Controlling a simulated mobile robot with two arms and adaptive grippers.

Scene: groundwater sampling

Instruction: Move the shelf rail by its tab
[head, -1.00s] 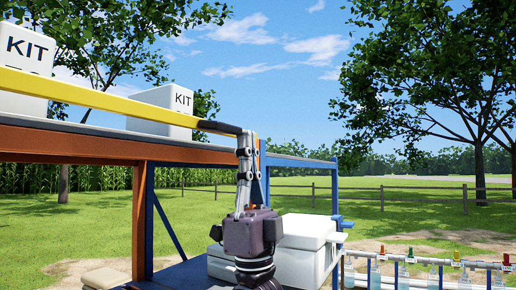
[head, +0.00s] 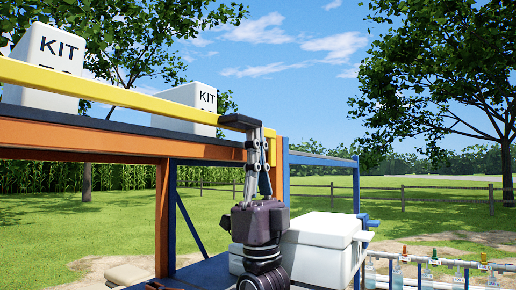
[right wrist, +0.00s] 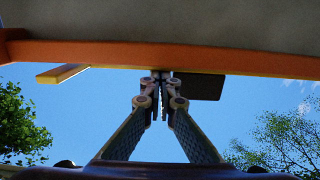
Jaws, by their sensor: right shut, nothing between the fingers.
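The shelf rail (head: 120,93) is a long yellow bar along the front of the shelf, above its orange beam. Its black tab (head: 238,122) is at the right end. My right gripper (head: 266,131) is upright with its fingers shut and empty, at the tab's right end. The right wrist view shows the fingertips (right wrist: 160,75) closed together beside the black tab (right wrist: 198,87), below the orange beam. I cannot tell whether they touch the tab. The rail's yellow part (right wrist: 62,73) shows left of them. My left gripper is not in view.
Two white KIT boxes (head: 45,62) (head: 192,103) stand on the shelf (head: 130,125). Orange and blue posts hold it up. A white cooler (head: 318,238) stands behind my gripper. A rack of sample bottles (head: 440,272) is at the lower right.

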